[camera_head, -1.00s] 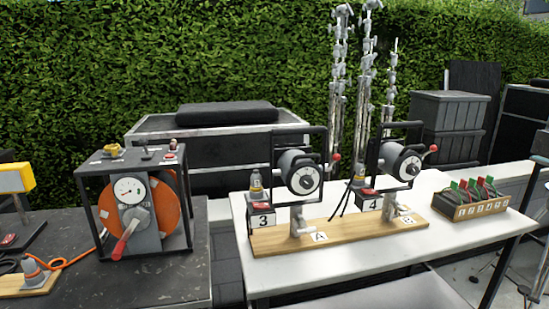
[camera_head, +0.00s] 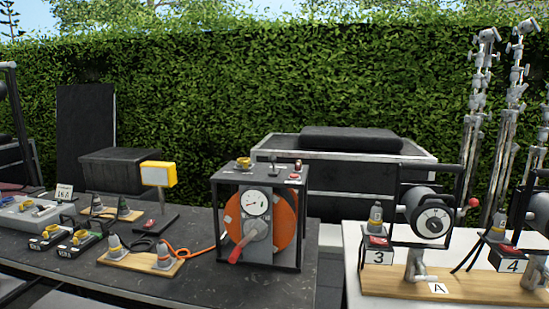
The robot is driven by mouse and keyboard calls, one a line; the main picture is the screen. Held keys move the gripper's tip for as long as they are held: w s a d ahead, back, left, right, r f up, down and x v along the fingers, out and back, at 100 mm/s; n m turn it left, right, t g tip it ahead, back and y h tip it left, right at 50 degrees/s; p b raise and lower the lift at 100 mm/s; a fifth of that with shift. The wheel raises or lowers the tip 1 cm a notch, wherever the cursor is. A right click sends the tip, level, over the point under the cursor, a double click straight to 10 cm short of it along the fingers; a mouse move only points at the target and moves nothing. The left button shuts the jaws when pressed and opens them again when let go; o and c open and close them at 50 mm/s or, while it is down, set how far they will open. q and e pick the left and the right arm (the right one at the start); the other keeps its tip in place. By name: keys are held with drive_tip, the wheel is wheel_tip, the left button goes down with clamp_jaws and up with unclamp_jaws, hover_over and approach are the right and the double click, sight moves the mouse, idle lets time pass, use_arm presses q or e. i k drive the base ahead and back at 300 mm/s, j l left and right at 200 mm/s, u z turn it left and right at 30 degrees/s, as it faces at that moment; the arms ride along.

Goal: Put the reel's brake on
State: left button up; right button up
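The reel (camera_head: 290,228) is an orange drum inside a black box frame (camera_head: 222,225) on the dark table. Its grey front panel carries a round white dial (camera_head: 255,203). Below the dial is a lever with a red grip (camera_head: 239,247), slanting down to the left. On top of the frame are a yellow connector (camera_head: 243,163), a small black toggle (camera_head: 273,165) and a red button (camera_head: 294,177). I cannot tell which of these is the brake or how it is set. Neither gripper is in view.
An orange cable (camera_head: 196,252) runs left from the reel to plugs on a wooden board (camera_head: 142,262). A yellow-framed lamp (camera_head: 158,174) stands behind it. A gap separates the tables.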

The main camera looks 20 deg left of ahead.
sight(272, 159)
drive_tip(key=i, duration=0.4)
drive_tip(key=i+u, duration=0.15)
drive_tip(key=u, duration=0.25)
drive_tip(key=i+u, duration=0.15)
drive_tip(key=u, duration=0.25)
drive_tip(key=i+l+u, duration=0.15)
drive_tip(key=u, duration=0.65)
